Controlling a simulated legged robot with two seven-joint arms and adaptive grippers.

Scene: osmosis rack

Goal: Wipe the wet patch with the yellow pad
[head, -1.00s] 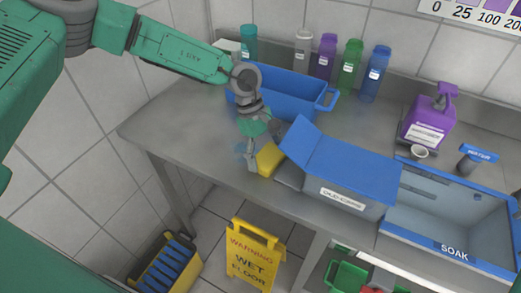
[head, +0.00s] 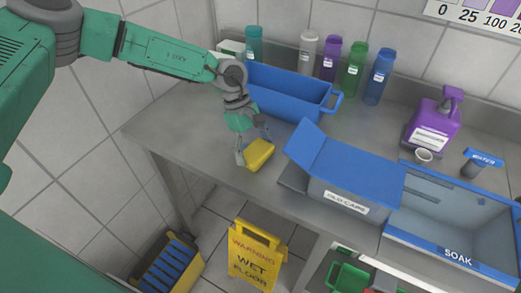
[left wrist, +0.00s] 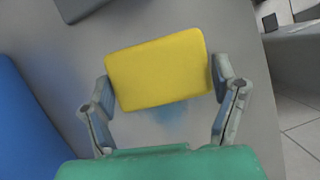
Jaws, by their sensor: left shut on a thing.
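The yellow pad (head: 259,155) lies on the steel worktop near its front left edge. My left gripper (head: 255,149) is shut on it, with one finger at each end. The left wrist view shows the pad (left wrist: 158,70) between the two fingers, flat against or just above the worktop; I cannot tell which. A faint blue wet patch (left wrist: 171,113) shows on the steel beside the pad's near edge, between the fingers. The pad hides part of that area. My right gripper is not in view.
A grey box with blue flaps (head: 345,204) stands right of the pad. A blue bin (head: 290,98) is behind it. Several bottles (head: 353,70) line the wall. The soak basin (head: 450,235) is at right. The worktop left of the pad is clear.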

